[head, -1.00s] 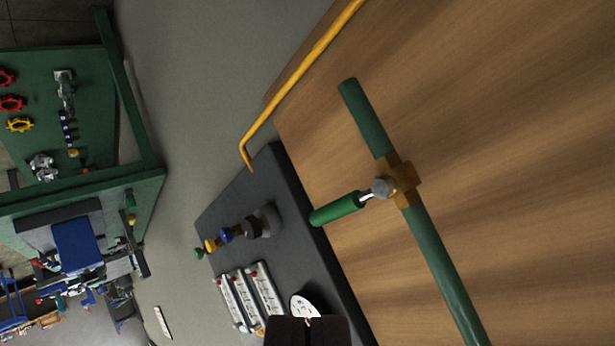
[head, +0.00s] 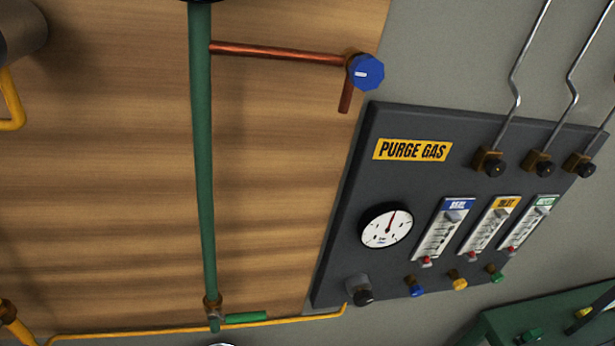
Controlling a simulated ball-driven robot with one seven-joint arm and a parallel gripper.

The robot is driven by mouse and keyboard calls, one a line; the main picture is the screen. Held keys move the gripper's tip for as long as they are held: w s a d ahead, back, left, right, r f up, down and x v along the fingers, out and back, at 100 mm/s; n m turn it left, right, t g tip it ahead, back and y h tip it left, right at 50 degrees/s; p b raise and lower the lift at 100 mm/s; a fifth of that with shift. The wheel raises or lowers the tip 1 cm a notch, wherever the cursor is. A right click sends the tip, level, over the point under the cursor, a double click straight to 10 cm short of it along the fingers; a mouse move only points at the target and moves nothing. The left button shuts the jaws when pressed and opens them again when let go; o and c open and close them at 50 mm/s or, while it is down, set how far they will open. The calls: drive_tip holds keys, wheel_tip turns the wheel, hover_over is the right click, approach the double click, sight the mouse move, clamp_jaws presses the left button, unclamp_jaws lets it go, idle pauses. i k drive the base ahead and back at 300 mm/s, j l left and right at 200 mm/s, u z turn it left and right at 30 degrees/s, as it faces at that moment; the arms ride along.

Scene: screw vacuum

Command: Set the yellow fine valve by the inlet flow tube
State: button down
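The yellow fine valve (head: 459,283) is a small round yellow knob on the lower part of the dark purge gas panel (head: 345,180). It sits below the middle flow tube (head: 491,235), which has a yellow label that looks like "INLET". A blue knob (head: 416,289) is to its left and a green knob (head: 495,274) to its right. The float level in the tube is too small to read. My gripper is not in view, and nothing touches the yellow knob.
The panel carries a round gauge (head: 386,228), a blue-labelled tube (head: 443,232), a green-labelled tube (head: 528,224) and a dark knob (head: 361,294). Green piping (head: 203,160) and a blue-handled valve (head: 367,72) stand before the wood wall. A green frame (head: 500,325) is at lower right.

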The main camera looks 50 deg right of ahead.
sight(459, 283)
drive_tip(key=z, duration=1.9)
